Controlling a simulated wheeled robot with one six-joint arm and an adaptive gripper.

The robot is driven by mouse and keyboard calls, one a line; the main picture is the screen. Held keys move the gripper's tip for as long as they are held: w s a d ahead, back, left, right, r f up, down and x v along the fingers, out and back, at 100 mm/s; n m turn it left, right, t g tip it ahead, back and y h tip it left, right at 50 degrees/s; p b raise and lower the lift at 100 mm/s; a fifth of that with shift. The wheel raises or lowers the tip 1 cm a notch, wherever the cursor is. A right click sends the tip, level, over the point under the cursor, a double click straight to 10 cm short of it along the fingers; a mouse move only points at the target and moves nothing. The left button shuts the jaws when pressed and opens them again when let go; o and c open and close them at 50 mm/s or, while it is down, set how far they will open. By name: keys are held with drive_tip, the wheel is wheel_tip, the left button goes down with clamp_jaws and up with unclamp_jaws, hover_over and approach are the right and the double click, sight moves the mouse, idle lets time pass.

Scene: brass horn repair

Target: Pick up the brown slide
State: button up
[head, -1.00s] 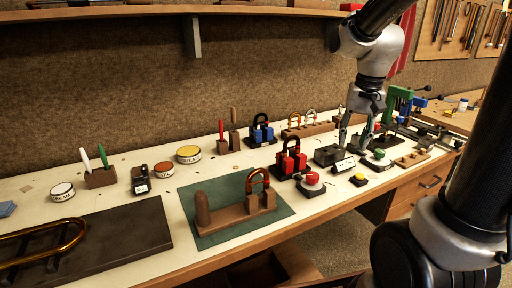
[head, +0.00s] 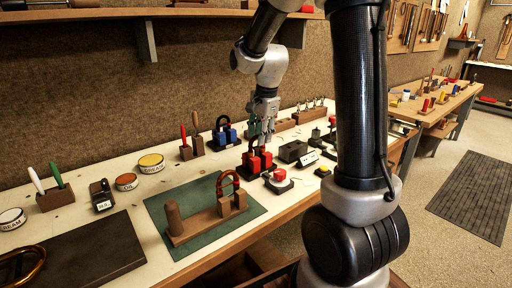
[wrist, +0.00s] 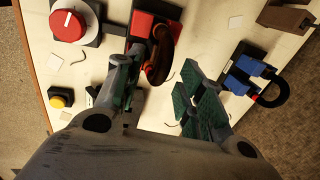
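A brown U-shaped slide (wrist: 161,50) stands in a red block holder, seen from above in the wrist view. In the head view the red holder (head: 257,160) is on the bench just right of the green mat, and its slide is partly hidden by my gripper. My gripper (head: 264,118) is above this holder, pointing down. In the wrist view my gripper (wrist: 163,78) has its fingers spread, with nothing between the pads; the slide lies beyond the tips, nearer the left finger. Another coppery U-shaped slide (head: 221,181) stands in a wooden stand on the green mat.
A blue holder (head: 229,136) with a black U piece stands behind left; it shows right in the wrist view (wrist: 252,75). A red-topped round device (head: 279,177) and a yellow button (head: 323,170) are in front right. A green mat (head: 180,250) lies left.

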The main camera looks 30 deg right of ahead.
drive_tip(key=shift+w+f, duration=0.1)
drive_tip(key=shift+f, duration=0.75)
clamp_jaws()
drive_tip(key=shift+r, duration=0.1)
drive_tip(key=shift+w+r, duration=0.1)
drive_tip(key=shift+r, duration=0.1)
wheel_tip(320, 180, up, 10)
drive_tip(key=shift+f, duration=0.25)
drive_tip(key=shift+r, duration=0.1)
wheel_tip(320, 180, up, 7)
drive_tip(key=shift+r, duration=0.15)
idle(0.8)
